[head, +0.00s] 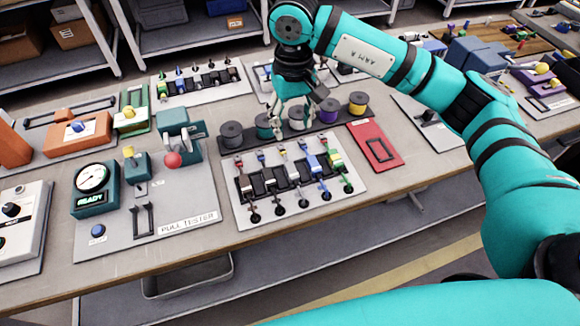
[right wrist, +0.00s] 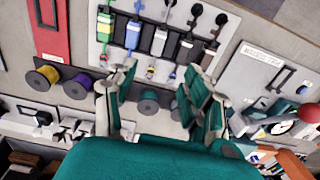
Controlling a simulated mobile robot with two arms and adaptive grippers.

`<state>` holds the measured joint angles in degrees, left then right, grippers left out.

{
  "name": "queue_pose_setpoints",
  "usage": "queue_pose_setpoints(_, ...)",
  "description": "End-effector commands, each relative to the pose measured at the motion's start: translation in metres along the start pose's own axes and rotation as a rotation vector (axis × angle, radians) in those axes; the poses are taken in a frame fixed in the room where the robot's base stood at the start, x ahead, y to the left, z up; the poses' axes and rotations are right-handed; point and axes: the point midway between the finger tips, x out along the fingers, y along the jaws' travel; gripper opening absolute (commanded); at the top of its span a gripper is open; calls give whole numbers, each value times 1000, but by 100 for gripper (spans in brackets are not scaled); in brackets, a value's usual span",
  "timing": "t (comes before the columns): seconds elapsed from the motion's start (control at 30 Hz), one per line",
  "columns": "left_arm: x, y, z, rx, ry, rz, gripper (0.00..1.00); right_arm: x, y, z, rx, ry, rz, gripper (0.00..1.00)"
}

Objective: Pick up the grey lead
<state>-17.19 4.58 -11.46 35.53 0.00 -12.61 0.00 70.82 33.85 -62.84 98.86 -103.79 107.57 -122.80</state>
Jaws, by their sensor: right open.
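A panel (head: 347,190) holds a row of several coloured leads, with a blue one (head: 315,165) and a green one (head: 338,162) at its right. I cannot tell surely which piece is the grey lead; a pale whitish-grey one (right wrist: 159,42) shows mid-row in the right wrist view. My right gripper (head: 294,112) is open, pointing down over the row of spools behind the panel. In the right wrist view its fingers (right wrist: 162,78) are spread, with nothing held between them. My left gripper is out of view.
A red plate (head: 376,147) lies to the right. A pull-test station with a dial (head: 92,178) and red knob (head: 172,160) stands left.

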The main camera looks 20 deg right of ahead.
Motion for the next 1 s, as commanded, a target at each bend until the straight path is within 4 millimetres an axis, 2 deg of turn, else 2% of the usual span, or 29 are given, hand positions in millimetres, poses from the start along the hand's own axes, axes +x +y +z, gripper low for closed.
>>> queue_pose_setpoints(0.13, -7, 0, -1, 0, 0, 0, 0, 20, 3, 1, -2, -7, 12, 50)
queue_pose_setpoints(0.5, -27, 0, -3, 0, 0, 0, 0, 97, 2, 2, -2, -7, 7, 50)
queue_pose_setpoints(0.63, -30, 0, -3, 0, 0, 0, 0, 114, 2, 1, -2, -5, 6, 50)
queue_pose_setpoints(0.77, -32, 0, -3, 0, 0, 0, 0, 121, 2, 1, -2, -3, 6, 50)
queue_pose_setpoints(0.87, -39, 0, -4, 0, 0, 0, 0, 130, 2, 2, -1, -6, 6, 50)
queue_pose_setpoints(1.0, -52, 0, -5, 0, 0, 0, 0, 151, 2, 2, -1, -8, 6, 50)
